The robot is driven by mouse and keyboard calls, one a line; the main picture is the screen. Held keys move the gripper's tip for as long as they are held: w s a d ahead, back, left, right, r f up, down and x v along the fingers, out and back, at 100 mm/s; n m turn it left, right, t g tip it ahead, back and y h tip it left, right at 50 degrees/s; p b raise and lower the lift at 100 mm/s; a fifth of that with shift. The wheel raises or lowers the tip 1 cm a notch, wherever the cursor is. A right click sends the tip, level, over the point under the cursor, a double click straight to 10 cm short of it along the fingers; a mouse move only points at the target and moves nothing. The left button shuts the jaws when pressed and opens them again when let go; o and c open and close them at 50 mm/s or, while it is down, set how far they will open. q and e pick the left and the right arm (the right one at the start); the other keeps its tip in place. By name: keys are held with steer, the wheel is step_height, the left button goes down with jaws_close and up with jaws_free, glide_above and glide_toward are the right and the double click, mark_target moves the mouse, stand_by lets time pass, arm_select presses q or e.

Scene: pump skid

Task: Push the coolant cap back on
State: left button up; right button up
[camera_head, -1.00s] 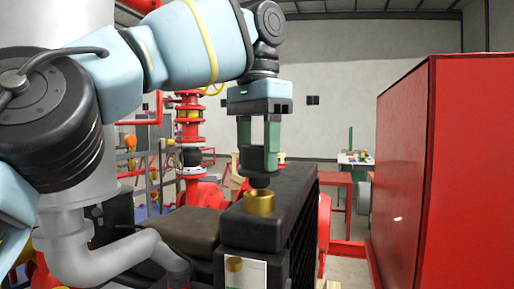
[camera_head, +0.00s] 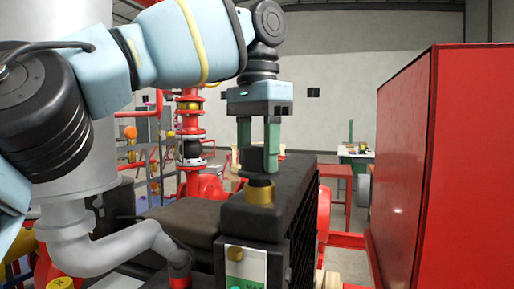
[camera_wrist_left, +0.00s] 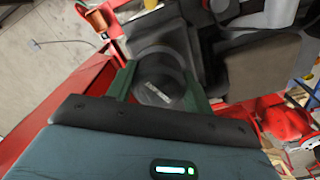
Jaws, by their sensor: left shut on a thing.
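The coolant cap (camera_head: 257,160) is black with a wide top and a narrower dark lower part. My left gripper (camera_head: 258,150) points straight down and is shut on it, one green finger on each side. The cap sits over the brass filler neck (camera_head: 260,196) on top of the black radiator tank (camera_head: 243,222). Its lower part meets the neck's rim, and its wide top stands above the rim. In the left wrist view the cap (camera_wrist_left: 160,90) lies between the fingers and hides the neck's opening. My right gripper is not in view.
A large red cabinet (camera_head: 450,170) stands at the right. A grey bent pipe (camera_head: 120,245) runs at the left front. A label (camera_head: 246,266) is on the tank's near face. Red pipework (camera_head: 191,120) and a table (camera_head: 355,157) stand behind. Open space surrounds the tank's top.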

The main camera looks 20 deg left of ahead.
arm_select(q)
steer(key=shift+f, duration=0.7)
steer(key=o, duration=1.2)
steer(key=shift+r, duration=0.1)
